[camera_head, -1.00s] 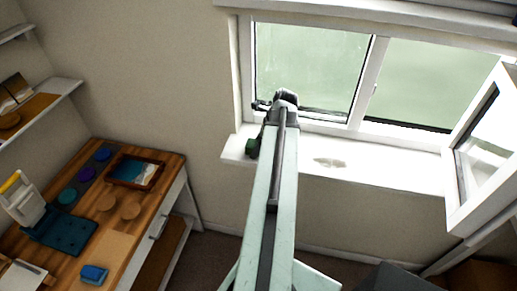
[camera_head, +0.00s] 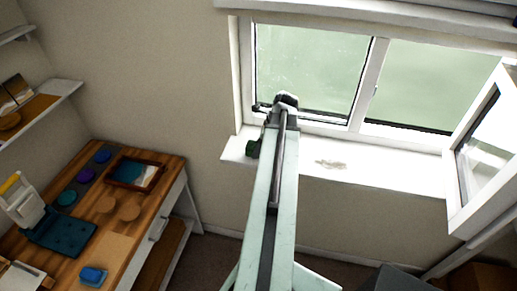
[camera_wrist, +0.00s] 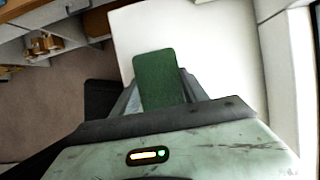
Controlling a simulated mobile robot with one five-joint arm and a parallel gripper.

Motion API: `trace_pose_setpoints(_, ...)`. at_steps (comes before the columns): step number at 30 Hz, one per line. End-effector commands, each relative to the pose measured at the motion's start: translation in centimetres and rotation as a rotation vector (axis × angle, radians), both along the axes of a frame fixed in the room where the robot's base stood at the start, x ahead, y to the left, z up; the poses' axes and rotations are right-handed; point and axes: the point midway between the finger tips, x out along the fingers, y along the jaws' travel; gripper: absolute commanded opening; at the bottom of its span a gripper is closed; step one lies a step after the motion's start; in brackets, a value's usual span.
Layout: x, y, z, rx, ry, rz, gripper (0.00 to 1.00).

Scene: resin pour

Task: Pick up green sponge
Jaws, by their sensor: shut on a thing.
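The green sponge (camera_wrist: 160,77) shows in the wrist view as a dark green block standing out from between my gripper's (camera_wrist: 160,98) jaws. My gripper is shut on it. The sponge's lower end is hidden by the wrist housing. In the head view the sponge (camera_head: 253,149) is a small dark green shape at the left end of the white windowsill, just left of my gripper (camera_head: 262,135). My arm hides part of the jaws there. I cannot tell whether the sponge touches the sill.
The white windowsill (camera_head: 375,176) runs under the window, with a brownish patch on it. The open window sash (camera_head: 483,150) juts out at the right. A wooden workbench (camera_head: 118,240) with a blue block (camera_head: 93,275) and a tray stands at the left.

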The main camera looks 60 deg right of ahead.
Motion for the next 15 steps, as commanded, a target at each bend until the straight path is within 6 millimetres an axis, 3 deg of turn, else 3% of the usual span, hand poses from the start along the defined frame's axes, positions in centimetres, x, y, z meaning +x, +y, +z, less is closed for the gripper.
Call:
trace_pose_setpoints(8, 0.0, 0.0, 2.3, 0.000, 0.000, 0.000, 0.15)
trace_pose_setpoints(15, 0.0, 0.0, 7.6, 0.000, 0.000, 0.000, 0.15)
